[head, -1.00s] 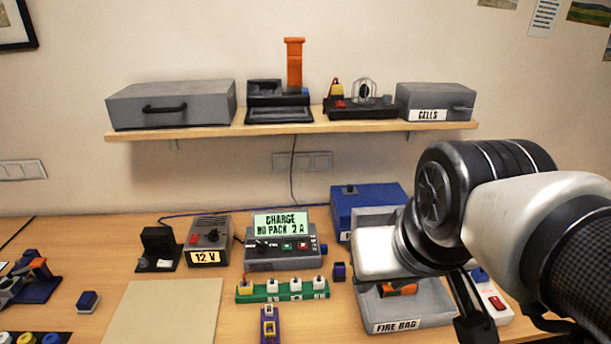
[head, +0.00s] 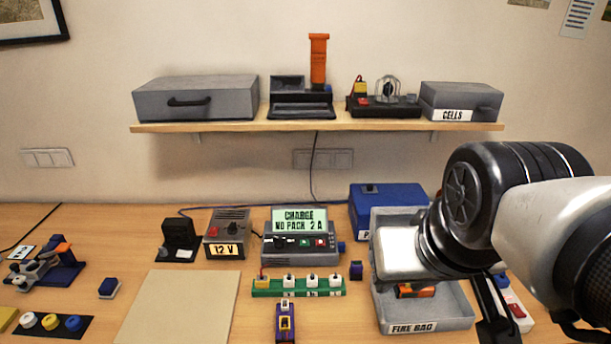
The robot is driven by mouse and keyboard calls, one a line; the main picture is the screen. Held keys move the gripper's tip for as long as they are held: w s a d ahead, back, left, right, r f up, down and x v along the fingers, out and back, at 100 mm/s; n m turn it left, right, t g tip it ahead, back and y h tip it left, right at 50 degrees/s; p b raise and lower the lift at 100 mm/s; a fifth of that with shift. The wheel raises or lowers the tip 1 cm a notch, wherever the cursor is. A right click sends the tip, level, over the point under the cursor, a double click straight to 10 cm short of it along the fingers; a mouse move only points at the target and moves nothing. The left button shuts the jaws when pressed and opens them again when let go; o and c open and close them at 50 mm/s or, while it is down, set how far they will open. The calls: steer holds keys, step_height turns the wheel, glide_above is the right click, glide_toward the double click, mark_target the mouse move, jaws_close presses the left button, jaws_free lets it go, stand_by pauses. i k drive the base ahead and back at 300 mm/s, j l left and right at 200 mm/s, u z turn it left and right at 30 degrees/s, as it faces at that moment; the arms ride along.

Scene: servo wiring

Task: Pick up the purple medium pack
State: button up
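A smaller dark purple block (head: 356,270) stands to the right of the strip. My gripper (head: 532,330) is at the lower right, to the right of the purple pack and well apart from it. Its two dark fingers are spread with nothing visible between them. The fingertips are cut off by the lower edge of the picture.
A grey tray labelled FIRE BAG (head: 458,318) holds an orange and black item (head: 415,290); my arm partly covers it. The green strip (head: 298,287) and charger (head: 300,246) stand behind the pack. A beige mat (head: 180,308) lies to its left. A red-switched white block (head: 516,310) is near my gripper.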

mark_target(284, 334)
steer(key=j+z, duration=0.2)
steer(key=j, duration=0.35)
steer(key=j+z, duration=0.2)
steer(key=j, duration=0.3)
steer(key=k+j+z, duration=0.2)
steer(key=j, duration=0.3)
steer(key=i+j, duration=0.05)
